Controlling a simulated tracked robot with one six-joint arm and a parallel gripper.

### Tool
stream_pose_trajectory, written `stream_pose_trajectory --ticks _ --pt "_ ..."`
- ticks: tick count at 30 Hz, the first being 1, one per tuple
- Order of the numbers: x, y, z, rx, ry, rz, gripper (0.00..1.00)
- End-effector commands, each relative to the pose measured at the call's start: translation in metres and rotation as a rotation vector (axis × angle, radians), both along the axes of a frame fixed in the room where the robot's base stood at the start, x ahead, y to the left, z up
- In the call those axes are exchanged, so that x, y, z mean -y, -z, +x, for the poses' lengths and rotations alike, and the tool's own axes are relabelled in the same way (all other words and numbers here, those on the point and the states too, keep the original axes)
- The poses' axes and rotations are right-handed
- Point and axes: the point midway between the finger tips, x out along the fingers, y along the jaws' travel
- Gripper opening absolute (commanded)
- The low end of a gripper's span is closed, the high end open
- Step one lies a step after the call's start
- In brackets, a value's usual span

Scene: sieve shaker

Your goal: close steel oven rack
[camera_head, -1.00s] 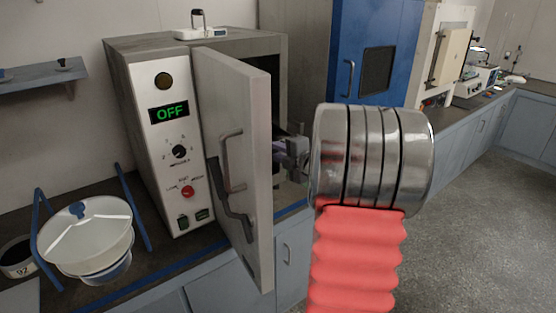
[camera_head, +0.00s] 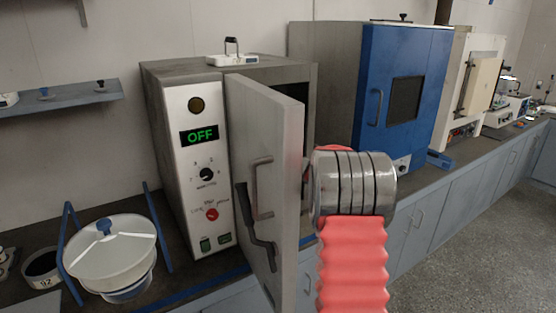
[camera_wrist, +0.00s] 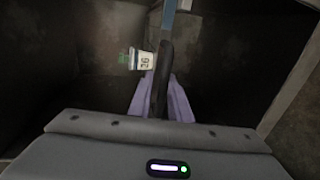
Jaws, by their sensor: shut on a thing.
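The steel oven (camera_head: 212,75) stands on the counter with its display reading OFF. Its door (camera_head: 262,165) is open and hides the lower inside. My arm reaches past the door's right edge in the head view; my gripper is hidden there. In the wrist view my gripper (camera_wrist: 161,108) has its two purple-lit fingers closed around a dark bar (camera_wrist: 165,62). I cannot tell whether the bar is part of the rack. A small white container (camera_wrist: 142,60) labelled 26 sits just left of the bar. The rack itself is not clearly visible in the dark interior.
A blue cabinet oven (camera_head: 407,90) stands to the right. A white bowl (camera_head: 110,250) with a blue-knobbed lid and blue stands is at the counter's left. A small white device (camera_head: 232,59) sits on top of the oven. Open floor lies at the right.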

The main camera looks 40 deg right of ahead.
Motion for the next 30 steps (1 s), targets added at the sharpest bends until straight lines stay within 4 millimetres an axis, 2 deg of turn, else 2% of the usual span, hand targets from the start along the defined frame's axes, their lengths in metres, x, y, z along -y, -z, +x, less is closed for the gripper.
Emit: stream_pose_trajectory --ticks 1,8,9,13,30 --pt "-0.0013 0.0132 0.0002 -0.021 0.002 0.005 0.0" --pt "-0.004 0.0131 0.0014 -0.02 -0.001 0.004 0.0" --pt "-0.0043 0.0131 0.0016 -0.02 -0.001 0.004 0.2" --pt "-0.0048 0.0121 0.0018 -0.019 -0.002 0.005 0.28" --pt "-0.0047 0.0058 -0.001 -0.01 -0.004 0.003 0.28"
